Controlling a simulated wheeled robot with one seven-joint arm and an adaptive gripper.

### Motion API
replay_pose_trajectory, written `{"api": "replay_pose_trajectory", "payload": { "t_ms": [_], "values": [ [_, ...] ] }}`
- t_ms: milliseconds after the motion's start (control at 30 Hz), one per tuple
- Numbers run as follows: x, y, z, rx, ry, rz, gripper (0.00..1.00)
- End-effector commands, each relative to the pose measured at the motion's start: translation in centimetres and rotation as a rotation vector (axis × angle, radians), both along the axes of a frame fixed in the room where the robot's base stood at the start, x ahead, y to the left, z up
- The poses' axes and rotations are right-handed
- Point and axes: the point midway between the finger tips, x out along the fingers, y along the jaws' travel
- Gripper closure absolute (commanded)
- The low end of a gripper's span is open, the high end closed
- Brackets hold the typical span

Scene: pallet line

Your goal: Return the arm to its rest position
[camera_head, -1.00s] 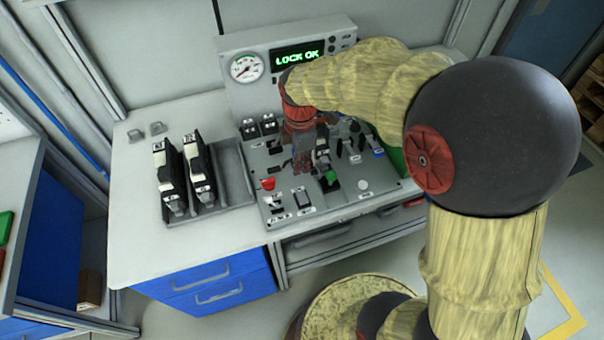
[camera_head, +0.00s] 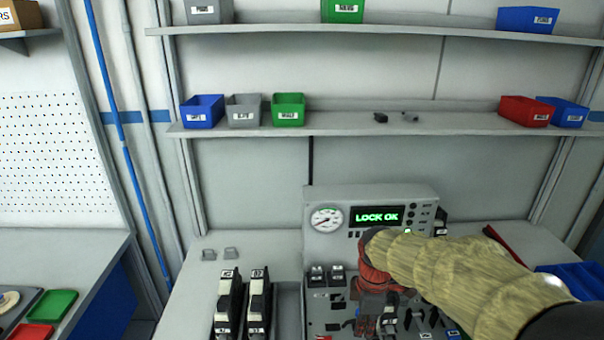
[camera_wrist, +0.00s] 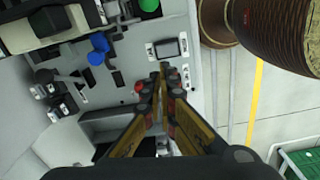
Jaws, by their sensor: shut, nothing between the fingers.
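My arm reaches in from the lower right in the head view, its red-brown wrist in front of the control console (camera_head: 330,248). My gripper (camera_head: 378,325) points down over the console's switch deck, small and partly hidden there. In the wrist view my gripper (camera_wrist: 164,78) shows its two long fingers meeting at the tips, with nothing between them. The tips appear over the deck, near a red button (camera_wrist: 139,87) and a white rocker switch (camera_wrist: 166,48). The console's green display (camera_head: 377,217) reads LOCK OK.
Two black-and-white upright units (camera_head: 258,300) stand left of the console. Shelves above hold blue (camera_head: 203,112), grey (camera_head: 243,112), green (camera_head: 288,110) and red (camera_head: 525,112) bins. A side bench (camera_head: 60,262) at left holds green and red trays. Floor shows beside the console in the wrist view.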

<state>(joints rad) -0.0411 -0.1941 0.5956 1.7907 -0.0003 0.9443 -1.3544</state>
Motion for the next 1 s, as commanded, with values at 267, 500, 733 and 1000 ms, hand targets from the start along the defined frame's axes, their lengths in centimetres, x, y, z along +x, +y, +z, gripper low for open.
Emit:
{"api": "replay_pose_trajectory", "payload": {
  "t_ms": [267,500,733,1000],
  "values": [
    [-4.8,-0.3,0.6,0.001,0.005,-0.619,1.00],
    [-11.3,-1.0,6.9,0.103,-0.137,-1.186,1.00],
    [-16.6,-1.5,11.7,0.259,-0.296,-1.373,1.00],
    [-17.8,-1.8,15.2,0.346,-0.403,-1.365,1.00]
  ]
}}
